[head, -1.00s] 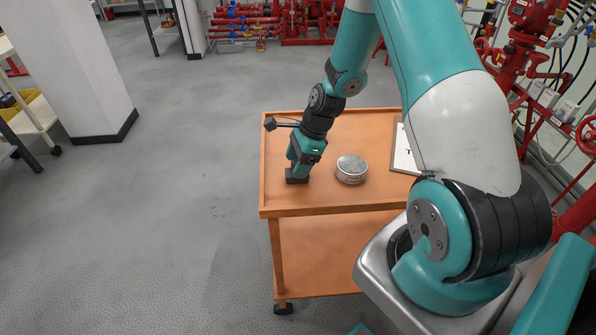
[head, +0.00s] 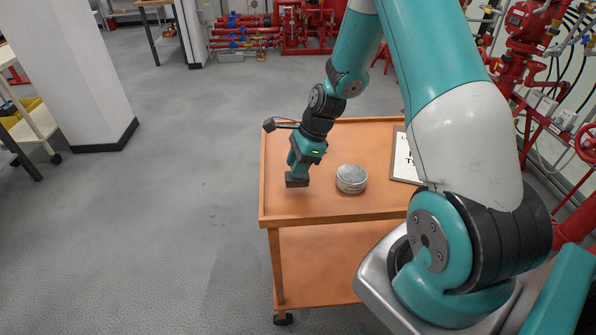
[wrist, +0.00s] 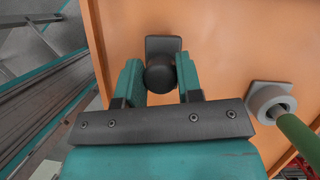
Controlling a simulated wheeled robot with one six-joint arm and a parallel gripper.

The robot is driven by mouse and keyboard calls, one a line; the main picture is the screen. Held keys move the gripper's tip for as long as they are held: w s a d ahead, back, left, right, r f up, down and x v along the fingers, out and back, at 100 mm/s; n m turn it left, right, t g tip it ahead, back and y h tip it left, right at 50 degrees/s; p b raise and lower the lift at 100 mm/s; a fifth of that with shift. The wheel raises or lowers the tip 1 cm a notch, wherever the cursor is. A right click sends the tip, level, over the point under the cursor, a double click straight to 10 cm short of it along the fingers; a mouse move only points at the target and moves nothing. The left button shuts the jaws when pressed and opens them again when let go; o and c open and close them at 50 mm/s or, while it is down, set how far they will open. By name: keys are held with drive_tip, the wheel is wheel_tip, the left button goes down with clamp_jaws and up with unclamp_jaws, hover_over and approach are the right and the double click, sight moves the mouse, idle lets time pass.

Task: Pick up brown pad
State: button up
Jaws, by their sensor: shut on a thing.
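The pad shows as a dark grey block with a round black knob in the wrist view (wrist: 163,46), rather than clearly brown. My gripper (wrist: 160,78) is shut on the knob, with one teal finger on each side. In the head view the pad (head: 297,181) hangs under my gripper (head: 299,172), over the left part of the orange cart top, seemingly a little above it. The fingers hide part of the knob.
A round silver tin (head: 351,178) stands on the cart (head: 330,208) just right of the pad. A clipboard (head: 404,158) lies farther right. The wrist view shows a grey ring-shaped thing with a green rod (wrist: 270,100) at the right. Grey floor is open to the left.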

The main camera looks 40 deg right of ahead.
wheel_tip(320, 180, up, 18)
drive_tip(key=shift+f, duration=0.15)
drive_tip(key=shift+o, duration=0.7)
